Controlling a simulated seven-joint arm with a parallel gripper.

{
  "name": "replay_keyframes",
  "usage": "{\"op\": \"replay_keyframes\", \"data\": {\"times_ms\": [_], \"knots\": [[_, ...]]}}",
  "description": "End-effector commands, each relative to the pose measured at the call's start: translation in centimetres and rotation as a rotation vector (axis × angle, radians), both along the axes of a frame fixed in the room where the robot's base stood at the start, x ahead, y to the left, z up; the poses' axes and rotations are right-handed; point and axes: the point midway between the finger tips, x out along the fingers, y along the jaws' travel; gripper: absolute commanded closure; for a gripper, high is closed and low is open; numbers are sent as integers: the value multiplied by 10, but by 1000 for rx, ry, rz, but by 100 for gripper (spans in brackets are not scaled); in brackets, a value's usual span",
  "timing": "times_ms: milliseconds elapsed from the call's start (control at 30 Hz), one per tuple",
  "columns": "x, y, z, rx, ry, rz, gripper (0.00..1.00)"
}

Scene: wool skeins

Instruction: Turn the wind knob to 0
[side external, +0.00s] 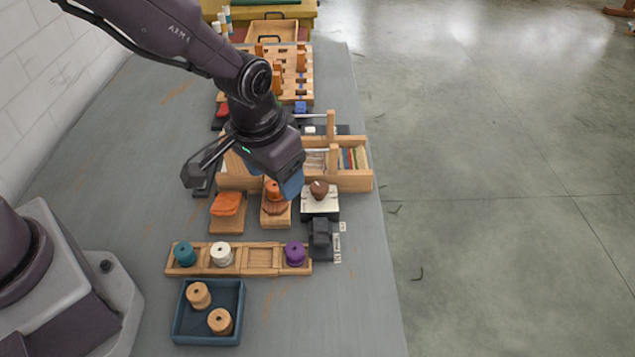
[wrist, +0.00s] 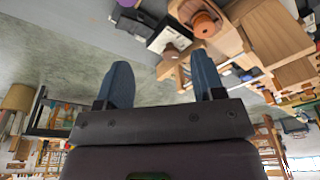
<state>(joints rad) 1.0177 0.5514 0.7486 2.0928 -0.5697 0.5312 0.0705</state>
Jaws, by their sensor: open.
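A brown rounded knob (side external: 319,187) sits on a pale plate with a dark base (side external: 320,215); it seems to be the wind knob. It also shows in the wrist view (wrist: 170,50), above and between my fingertips. Its markings and setting are too small to read. My gripper (side external: 291,188) is open and empty, pointing down just left of the knob and apart from it in the side view. In the wrist view my gripper's two blue fingers (wrist: 160,61) stand wide apart with nothing between them.
An orange spool on a wooden stand (side external: 275,212) is close left of the knob. A black device (side external: 320,236) stands in front. A wooden divided box (side external: 350,182) is behind. A spool rack (side external: 243,270) and blue tray (side external: 207,342) lie nearer. The table's right edge is close.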

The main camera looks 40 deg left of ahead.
Motion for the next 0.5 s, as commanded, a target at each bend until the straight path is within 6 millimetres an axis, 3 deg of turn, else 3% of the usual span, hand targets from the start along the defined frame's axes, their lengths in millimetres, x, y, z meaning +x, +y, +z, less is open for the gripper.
{"op": "replay_keyframes", "data": {"times_ms": [100, 167, 333, 500], "knots": [[38, 8, 2, 30, -134, 69, 38], [51, 7, 10, 5, -193, 94, 38], [59, 7, 3, 3, -219, 97, 38], [69, 9, -24, 4, -215, 98, 38]]}}
